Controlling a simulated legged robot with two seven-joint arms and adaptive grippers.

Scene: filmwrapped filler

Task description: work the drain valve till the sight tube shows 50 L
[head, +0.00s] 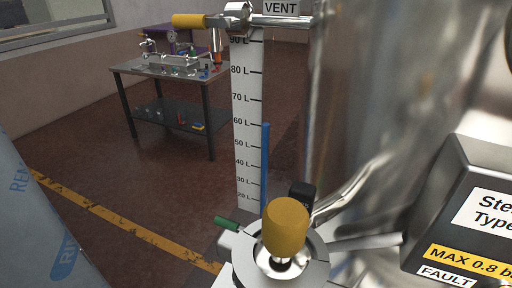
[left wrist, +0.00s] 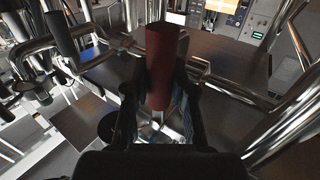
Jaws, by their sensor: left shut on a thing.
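The sight tube's blue column (head: 265,165) stands beside the white litre scale (head: 249,90) in the head view. Its top is level with about the 60 L mark. In the left wrist view my left gripper (left wrist: 158,105) is shut on a dark red handle (left wrist: 160,60), one dark finger on each side. The lower end of this handle is partly hidden between the fingers. I cannot tell from the picture which valve it belongs to. In the head view neither gripper shows, and I see no red handle there on the tank.
A yellow-handled fitting (head: 285,228) and a green handle (head: 227,223) are near the scale's foot. A yellow handle (head: 189,20) is at the VENT sign (head: 281,8). A black labelled box (head: 470,205) stands right. A workbench (head: 170,68) is behind; wrapped film (head: 40,220) is left.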

